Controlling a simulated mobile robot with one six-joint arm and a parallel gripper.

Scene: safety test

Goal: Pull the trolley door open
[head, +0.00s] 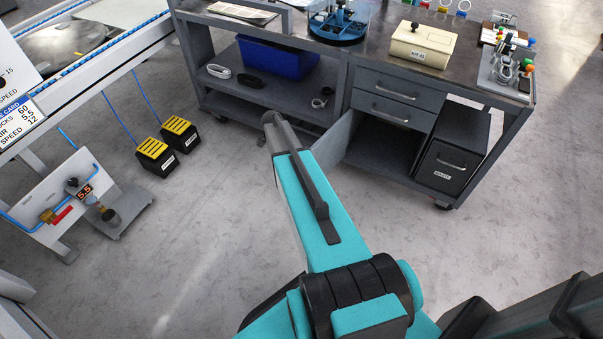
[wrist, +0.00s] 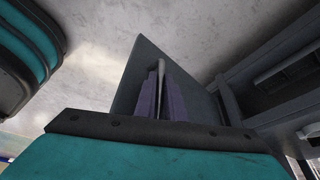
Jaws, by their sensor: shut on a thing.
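The trolley (head: 344,100) is a grey workbench cart with a dark top at the upper middle of the head view. Its door (head: 338,141) stands swung out from the cupboard opening below the drawers, partly hidden by my arm. In the wrist view the door is a dark grey panel (wrist: 136,77) standing out from the trolley front. My gripper (wrist: 162,88) is shut on the pale upright door handle (wrist: 161,72), with a finger on either side. In the head view my own arm hides the gripper and the handle.
The cupboard inside (head: 385,150) is dark and shows no contents. A black waste bin (head: 452,158) stands right of it. A blue bin (head: 275,58) sits on the left shelf. Two black-and-yellow blocks (head: 157,158) are on the floor at left. Floor before the trolley is clear.

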